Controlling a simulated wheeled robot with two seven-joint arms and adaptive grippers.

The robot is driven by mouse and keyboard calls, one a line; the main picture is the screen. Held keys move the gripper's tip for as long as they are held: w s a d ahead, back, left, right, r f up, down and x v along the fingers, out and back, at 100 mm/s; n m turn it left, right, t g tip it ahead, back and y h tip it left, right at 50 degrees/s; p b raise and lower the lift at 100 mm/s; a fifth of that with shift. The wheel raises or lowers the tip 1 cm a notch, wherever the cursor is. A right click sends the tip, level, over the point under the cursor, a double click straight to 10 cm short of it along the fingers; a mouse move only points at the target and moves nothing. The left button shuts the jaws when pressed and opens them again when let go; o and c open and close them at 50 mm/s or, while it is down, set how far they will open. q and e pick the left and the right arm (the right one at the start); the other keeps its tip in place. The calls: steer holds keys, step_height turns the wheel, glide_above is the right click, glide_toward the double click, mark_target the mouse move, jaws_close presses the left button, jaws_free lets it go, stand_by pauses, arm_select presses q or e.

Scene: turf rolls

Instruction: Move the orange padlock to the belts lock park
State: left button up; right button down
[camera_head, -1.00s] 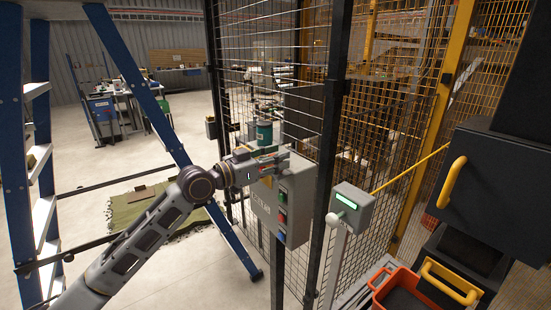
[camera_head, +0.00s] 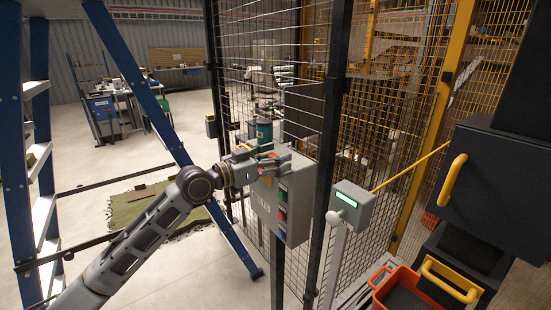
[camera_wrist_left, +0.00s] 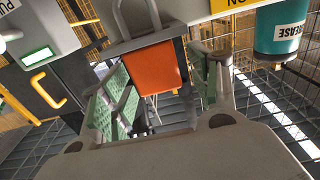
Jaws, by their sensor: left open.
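The orange padlock (camera_wrist_left: 161,68) shows in the left wrist view, with its grey shackle (camera_wrist_left: 137,18) towards the top edge. It lies between the green-padded fingers of my left gripper (camera_wrist_left: 165,88), which is open, with a gap visible on the right. I cannot tell what the shackle hangs on. In the head view my left gripper (camera_head: 282,157) is at the top of the grey control box (camera_head: 264,208) with coloured buttons; the padlock is not clear there. I cannot make out the belts lock park for sure. My right gripper is not in view.
A teal grease canister (camera_head: 264,131) stands just behind the gripper. Wire mesh fencing (camera_head: 335,150) surrounds the box. A blue ladder frame (camera_head: 140,85) is at left.

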arm_select(q)
steer(key=v, duration=1.1)
steer(key=shift+s+a, duration=0.2)
steer(key=shift+a, duration=0.1)
stand_by(1.0)
